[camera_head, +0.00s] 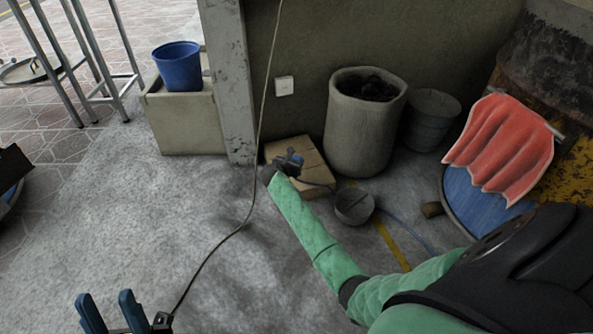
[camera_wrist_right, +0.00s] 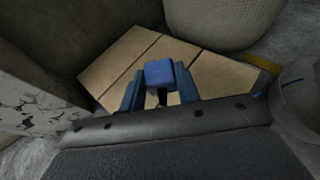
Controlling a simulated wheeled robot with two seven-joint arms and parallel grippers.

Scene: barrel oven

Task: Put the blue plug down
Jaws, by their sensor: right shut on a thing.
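The blue plug (camera_wrist_right: 160,73) sits between the two blue fingers of my right gripper (camera_wrist_right: 159,90) in the wrist view. The gripper is shut on it. In the head view my right gripper (camera_head: 290,162) is over the low wooden slab (camera_head: 312,152), by the wall. Whether the plug touches the slab is unclear. The slab's planks (camera_wrist_right: 121,62) fill the background of the wrist view. My left gripper (camera_head: 110,308) is at the bottom left of the head view, with its blue fingers apart and nothing visible between them.
A dark cable (camera_head: 228,237) hangs down and runs to a black piece (camera_head: 162,322) beside my left gripper. A grey clay pot (camera_head: 362,130) and a small bucket (camera_head: 354,206) stand right of the slab. A concrete post (camera_head: 228,90) stands left.

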